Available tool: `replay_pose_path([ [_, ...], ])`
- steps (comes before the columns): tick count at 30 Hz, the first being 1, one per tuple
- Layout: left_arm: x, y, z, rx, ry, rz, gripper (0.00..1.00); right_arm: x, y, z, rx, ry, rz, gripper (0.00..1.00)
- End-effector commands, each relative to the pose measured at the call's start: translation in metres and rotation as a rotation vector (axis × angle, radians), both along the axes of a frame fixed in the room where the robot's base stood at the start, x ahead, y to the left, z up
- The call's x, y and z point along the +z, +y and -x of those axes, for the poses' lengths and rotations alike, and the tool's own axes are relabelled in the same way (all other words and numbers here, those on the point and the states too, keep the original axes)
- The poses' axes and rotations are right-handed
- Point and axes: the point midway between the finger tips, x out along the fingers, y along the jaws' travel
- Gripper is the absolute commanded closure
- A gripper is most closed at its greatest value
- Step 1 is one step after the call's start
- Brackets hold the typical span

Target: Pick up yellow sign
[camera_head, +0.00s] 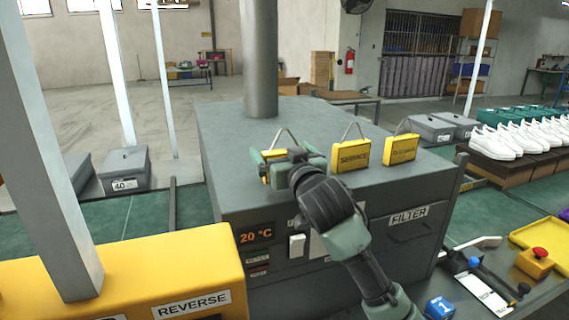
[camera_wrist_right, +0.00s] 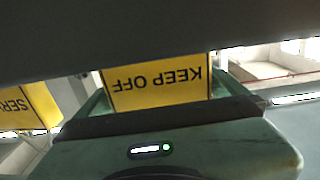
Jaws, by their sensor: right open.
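Three yellow signs with wire handles stand in a row on top of the grey machine (camera_head: 235,135). The leftmost sign (camera_head: 273,154) is mostly hidden behind my right gripper (camera_head: 285,163). The middle sign (camera_head: 351,156) and the right sign (camera_head: 401,149) are in plain sight. In the right wrist view a yellow sign reading KEEP OFF (camera_wrist_right: 158,88) appears upside down, framed by the dark parts of my open right gripper. I cannot tell how far it sits between the jaws. Part of the SERVICE sign (camera_wrist_right: 28,106) shows at the left. My left gripper is out of view.
A yellow REVERSE unit (camera_head: 150,275) stands at the front left beside a grey post. White shoes (camera_head: 495,143) line the right conveyor. The machine top behind the signs is clear.

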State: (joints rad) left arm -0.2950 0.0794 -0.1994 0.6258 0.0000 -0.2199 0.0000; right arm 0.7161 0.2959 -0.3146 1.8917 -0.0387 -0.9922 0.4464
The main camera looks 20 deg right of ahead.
Motion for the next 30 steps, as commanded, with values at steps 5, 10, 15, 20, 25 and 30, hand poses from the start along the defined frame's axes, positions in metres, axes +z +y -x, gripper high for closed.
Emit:
replay_pose_path([
  [5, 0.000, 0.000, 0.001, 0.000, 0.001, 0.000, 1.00, 0.000, 0.000, 0.000, 0.000, 0.000, 0.000, 0.33],
  [10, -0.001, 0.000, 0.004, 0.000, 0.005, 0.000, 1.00, 0.000, 0.000, 0.000, 0.000, 0.000, 0.000, 0.57],
  [15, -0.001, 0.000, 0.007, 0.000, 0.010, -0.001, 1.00, 0.002, 0.000, 0.000, 0.000, -0.001, 0.000, 0.57],
  [20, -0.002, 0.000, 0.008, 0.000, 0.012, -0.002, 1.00, 0.013, 0.000, 0.000, -0.001, -0.003, 0.000, 0.57],
  [25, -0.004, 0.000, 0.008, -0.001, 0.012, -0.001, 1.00, 0.047, 0.000, 0.000, 0.000, -0.007, -0.001, 0.57],
  [30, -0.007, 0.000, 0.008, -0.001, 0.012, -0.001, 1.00, 0.100, 0.000, 0.001, 0.000, -0.009, -0.002, 0.57],
])
